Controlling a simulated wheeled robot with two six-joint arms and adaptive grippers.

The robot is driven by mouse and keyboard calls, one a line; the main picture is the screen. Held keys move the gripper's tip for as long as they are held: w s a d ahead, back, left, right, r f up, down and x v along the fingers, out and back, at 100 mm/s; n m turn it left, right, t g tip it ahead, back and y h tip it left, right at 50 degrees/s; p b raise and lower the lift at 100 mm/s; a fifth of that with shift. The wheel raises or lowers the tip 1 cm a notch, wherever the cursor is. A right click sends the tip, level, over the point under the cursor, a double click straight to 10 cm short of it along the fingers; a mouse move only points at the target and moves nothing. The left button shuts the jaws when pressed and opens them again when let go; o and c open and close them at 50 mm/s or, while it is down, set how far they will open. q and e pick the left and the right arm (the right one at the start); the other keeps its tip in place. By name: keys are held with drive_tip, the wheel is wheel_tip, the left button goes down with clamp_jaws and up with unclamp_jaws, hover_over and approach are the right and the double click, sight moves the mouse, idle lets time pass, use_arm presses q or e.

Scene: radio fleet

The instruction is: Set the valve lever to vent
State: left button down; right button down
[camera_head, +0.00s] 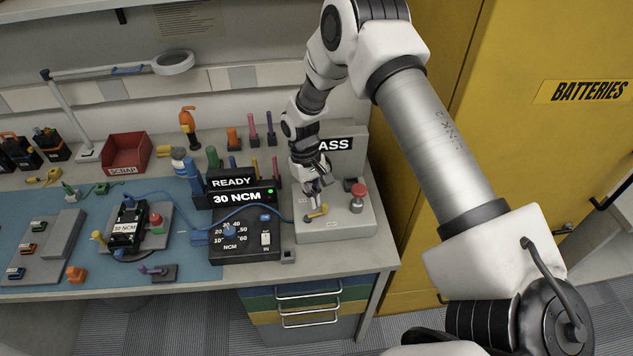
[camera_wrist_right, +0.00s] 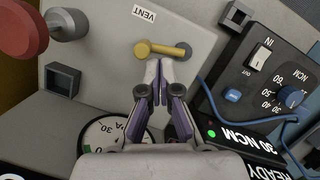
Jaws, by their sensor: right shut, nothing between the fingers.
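The valve lever (camera_head: 317,212) is a small yellow bar on the front of a light grey box (camera_head: 345,231). In the right wrist view the lever (camera_wrist_right: 162,49) lies nearly sideways, with a rounded yellow end at left and a dark end at right. A VENT label (camera_wrist_right: 143,14) sits beyond its left end. My right gripper (camera_head: 314,198) is shut and empty, pointing down over the box. In the right wrist view its fingertips (camera_wrist_right: 158,66) are together right beside the lever's middle; I cannot tell whether they touch it. My left gripper is out of view.
A red knob (camera_head: 358,191) rises from the box to the right of the lever. A black 30 NCM unit (camera_head: 245,243) with a blue cable stands close at left. A yellow BATTERIES cabinet (camera_head: 505,130) bounds the right. The bench holds several tools at left.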

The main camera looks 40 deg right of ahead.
drive_tip(key=v, duration=1.2)
idle(0.4)
